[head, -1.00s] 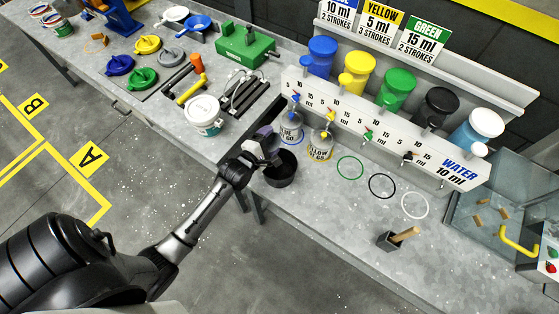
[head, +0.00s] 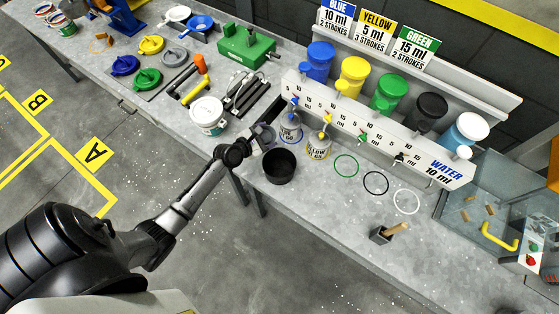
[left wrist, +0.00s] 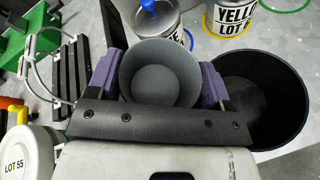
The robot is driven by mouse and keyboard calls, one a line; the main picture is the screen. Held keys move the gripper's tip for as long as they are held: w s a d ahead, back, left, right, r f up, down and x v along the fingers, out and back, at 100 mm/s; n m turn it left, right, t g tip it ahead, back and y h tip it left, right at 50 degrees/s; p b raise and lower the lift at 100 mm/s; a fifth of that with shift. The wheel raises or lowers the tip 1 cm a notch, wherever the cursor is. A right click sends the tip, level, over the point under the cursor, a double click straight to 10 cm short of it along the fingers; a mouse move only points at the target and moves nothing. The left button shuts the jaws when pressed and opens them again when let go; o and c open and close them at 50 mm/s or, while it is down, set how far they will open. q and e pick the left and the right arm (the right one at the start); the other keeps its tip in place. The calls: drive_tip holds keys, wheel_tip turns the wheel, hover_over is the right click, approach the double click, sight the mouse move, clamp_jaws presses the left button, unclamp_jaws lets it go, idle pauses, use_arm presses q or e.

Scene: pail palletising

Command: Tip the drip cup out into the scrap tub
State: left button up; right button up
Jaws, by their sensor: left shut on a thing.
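The drip cup (left wrist: 160,85) is a grey round cup. In the left wrist view I look into its open mouth, and its inside looks plain grey with no clear contents. My left gripper (left wrist: 160,78) is shut on it, with a purple finger pad on each side. In the head view the left gripper (head: 263,137) is just behind and left of the scrap tub; the cup is mostly hidden there. The scrap tub (head: 279,168) is a black open tub on the bench's front part; it also shows right of the cup in the wrist view (left wrist: 262,100). My right gripper is not in view.
A blue-labelled can (head: 290,128) and a yellow-labelled can (head: 319,146) stand just behind the tub. A white lidded pail (head: 208,115) stands left of the gripper. A small dark holder (head: 381,234) stands to the right; the bench between is largely clear.

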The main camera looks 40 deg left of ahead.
use_arm(q)
drive_tip(key=shift+w+a+f+n, duration=0.15)
drive_tip(key=shift+a+n, duration=0.15)
drive_tip(key=shift+a, duration=0.2)
drive_tip(key=shift+w+a+f+n+g+h+b, duration=0.15)
drive_tip(key=shift+a+f+n+h+b, duration=0.3)
drive_tip(key=shift+a+f+b, duration=0.2)
drive_tip(key=shift+w+a+f+n+g+h+b, duration=0.2)
drive_tip(key=shift+a+f+n+h+b, duration=0.25)
drive_tip(key=shift+f, duration=0.35)
drive_tip(key=shift+w+a+f+n+g+h+b, duration=0.15)
drive_tip(key=shift+a+f+n+h+b, duration=0.15)
drive_tip(key=shift+a+f+n+b, duration=0.35)
